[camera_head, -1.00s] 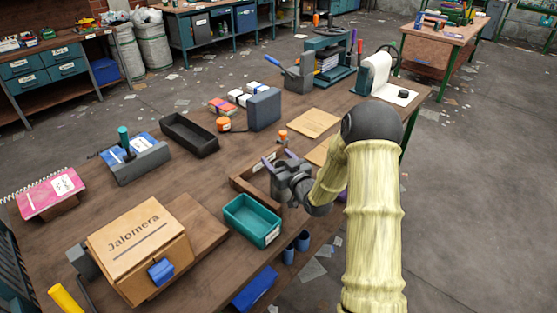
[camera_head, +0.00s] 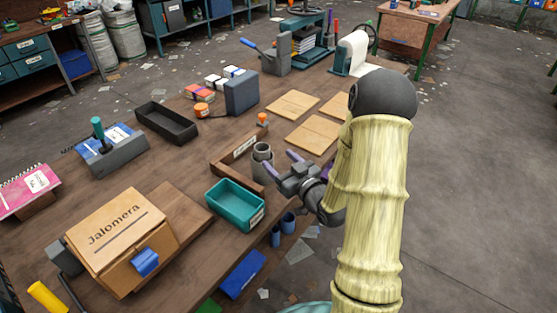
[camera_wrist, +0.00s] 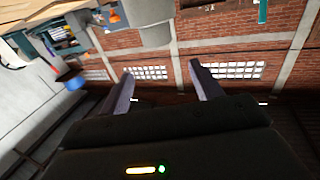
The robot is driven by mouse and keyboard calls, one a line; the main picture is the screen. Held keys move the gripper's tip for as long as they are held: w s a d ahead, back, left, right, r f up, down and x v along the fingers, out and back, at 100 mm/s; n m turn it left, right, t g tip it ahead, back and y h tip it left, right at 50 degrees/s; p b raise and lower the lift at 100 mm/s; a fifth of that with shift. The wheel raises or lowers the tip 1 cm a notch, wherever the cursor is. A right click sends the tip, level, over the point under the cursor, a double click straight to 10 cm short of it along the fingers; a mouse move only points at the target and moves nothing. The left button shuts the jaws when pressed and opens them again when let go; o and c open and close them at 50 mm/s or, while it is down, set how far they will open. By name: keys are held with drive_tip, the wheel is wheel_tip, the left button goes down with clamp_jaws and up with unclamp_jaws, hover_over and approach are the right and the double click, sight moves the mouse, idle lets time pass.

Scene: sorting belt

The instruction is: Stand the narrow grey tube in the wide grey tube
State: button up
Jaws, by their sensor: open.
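The wide grey tube (camera_head: 262,172) stands upright on the bench beside the wooden tray. The narrow grey tube (camera_head: 262,149) shows above its rim and appears to stand upright inside it; its lower part is hidden. My gripper (camera_head: 282,162) is to the right of the tubes, fingers pointing towards them, open and apart from them. In the wrist view my gripper (camera_wrist: 160,80) has its two fingers wide apart with nothing between them. Grey rounded shapes at the top of that view may be the tubes, but I cannot tell for sure.
A teal bin (camera_head: 236,205) stands just in front of the tubes. The wooden tray (camera_head: 238,150) with a label lies behind and left. An orange-topped item (camera_head: 262,119) and flat boards (camera_head: 313,134) lie farther back. Blue cups (camera_head: 288,222) sit below the bench edge.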

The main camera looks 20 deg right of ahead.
idle(0.4)
drive_tip(key=s+a+m+g+h, duration=0.1)
drive_tip(key=s+a+g+h, duration=0.1)
drive_tip(key=s+g, duration=0.5)
drive_tip(key=s+a+m+g+h, duration=0.2)
drive_tip(key=s+g, duration=0.5)
drive_tip(key=s, duration=0.6)
drive_tip(key=shift+a+f+m+g+h, duration=0.25)
drive_tip(key=shift+f+m+g+h, duration=0.1)
drive_tip(key=shift+h, duration=0.45)
drive_tip(key=w+p+v, duration=0.2)
drive_tip(key=p+v, duration=0.9)
drive_tip(key=p, duration=0.1)
drive_tip(key=shift+w+r, duration=0.25)
drive_tip(key=shift+r, duration=0.4)
drive_tip(key=shift+c, duration=0.2)
